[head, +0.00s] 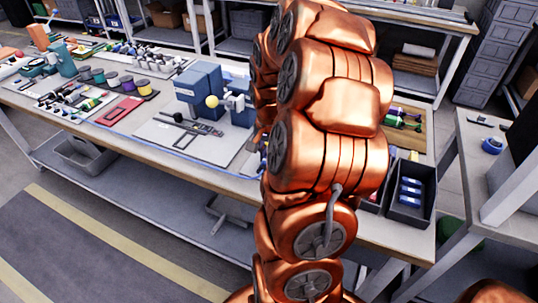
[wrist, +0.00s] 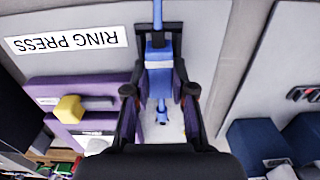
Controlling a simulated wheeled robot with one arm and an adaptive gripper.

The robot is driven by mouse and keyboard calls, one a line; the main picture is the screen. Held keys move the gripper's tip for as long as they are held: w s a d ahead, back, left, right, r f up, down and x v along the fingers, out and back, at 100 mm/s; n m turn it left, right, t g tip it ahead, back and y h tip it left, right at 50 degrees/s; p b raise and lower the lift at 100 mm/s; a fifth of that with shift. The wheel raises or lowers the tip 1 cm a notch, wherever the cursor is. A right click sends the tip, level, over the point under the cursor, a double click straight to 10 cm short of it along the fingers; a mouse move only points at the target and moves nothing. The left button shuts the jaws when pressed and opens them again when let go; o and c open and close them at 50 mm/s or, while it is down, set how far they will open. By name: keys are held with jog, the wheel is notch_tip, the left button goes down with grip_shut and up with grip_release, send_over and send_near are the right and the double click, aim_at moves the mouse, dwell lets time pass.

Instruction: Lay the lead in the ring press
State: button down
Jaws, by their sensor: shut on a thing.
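In the wrist view my gripper (wrist: 160,100) is shut on a blue piece with a cable-like end, which I take to be the lead (wrist: 158,58). It lies lengthwise between the fingers, its thin end running up out of the picture and a narrow tip pointing down. A grey surface beside it carries an upside-down RING PRESS label (wrist: 66,38). A purple block (wrist: 55,88) with a yellow knob (wrist: 68,108) stands at the left, apart from the lead. In the head view my arm hides the gripper and the lead.
In the head view a blue machine (head: 199,82) with a yellow ball (head: 212,101) stands on a grey board, a dark tool in front. Small pots and a red tray (head: 119,111) lie to the left. Dark bins (head: 411,193) with blue items stand right of my arm.

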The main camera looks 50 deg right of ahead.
jog(key=shift+f+b, duration=0.35)
jog(key=shift+f, duration=0.05)
dwell(0.5)
jog(key=c, duration=0.9)
grip_release()
notch_tip(320, 180, up, 12)
